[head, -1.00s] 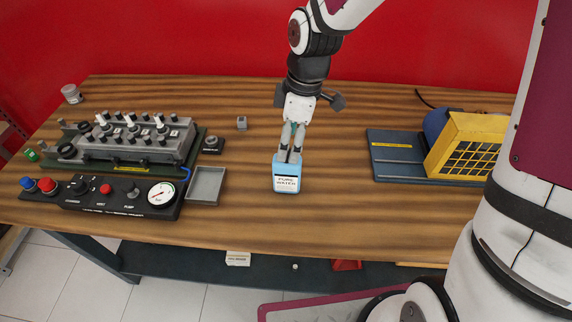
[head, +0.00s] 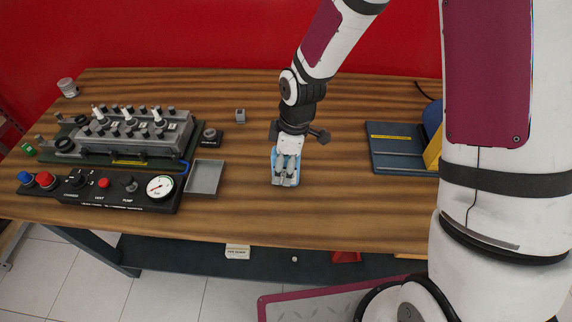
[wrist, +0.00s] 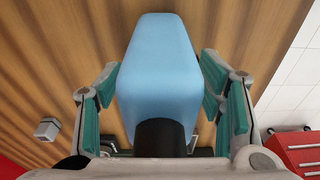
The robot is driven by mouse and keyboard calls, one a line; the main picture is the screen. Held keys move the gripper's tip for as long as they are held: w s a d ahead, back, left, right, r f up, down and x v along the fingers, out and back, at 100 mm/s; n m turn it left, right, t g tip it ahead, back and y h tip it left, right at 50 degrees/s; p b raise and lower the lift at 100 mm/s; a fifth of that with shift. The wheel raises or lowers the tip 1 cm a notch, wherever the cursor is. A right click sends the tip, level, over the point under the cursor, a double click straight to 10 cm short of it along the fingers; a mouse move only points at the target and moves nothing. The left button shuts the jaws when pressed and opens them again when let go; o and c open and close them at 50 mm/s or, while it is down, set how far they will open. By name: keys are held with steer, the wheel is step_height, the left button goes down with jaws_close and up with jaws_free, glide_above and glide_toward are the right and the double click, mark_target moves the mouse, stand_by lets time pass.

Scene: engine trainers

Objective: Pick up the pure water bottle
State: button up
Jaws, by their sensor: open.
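The pure water bottle (head: 275,168) is a light blue container standing on the wooden table near its front middle. In the head view my gripper (head: 287,181) is in front of most of it, so its label is hidden. In the wrist view the blue bottle (wrist: 158,65) lies between my two spread fingers, with its dark cap at the bottom of the picture. My gripper (wrist: 162,105) is open, with a green-padded finger on each side of the bottle. A gap shows at the right finger; the left pad is very close to the bottle, and I cannot tell if it touches.
Left on the table (head: 240,210) are an engine block trainer (head: 125,135), a control panel with a gauge (head: 100,190) and a grey tray (head: 204,177). A small grey block (head: 240,115) lies behind. A blue-grey base plate (head: 395,150) is at right, partly behind my arm.

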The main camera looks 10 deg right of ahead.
steer(key=shift+c, duration=0.6)
jaws_close()
steer(key=shift+r, duration=0.1)
steer(key=shift+w+r, duration=0.1)
steer(key=shift+r, duration=0.4)
steer(key=shift+s+r, duration=0.3)
steer(key=shift+r, duration=0.35)
steer(key=shift+s+r, duration=0.3)
steer(key=shift+r, duration=0.3)
steer(key=s+d+r+p, duration=0.1)
steer(key=s+p, duration=0.4)
steer(key=s, duration=1)
steer(key=shift+r, duration=0.2)
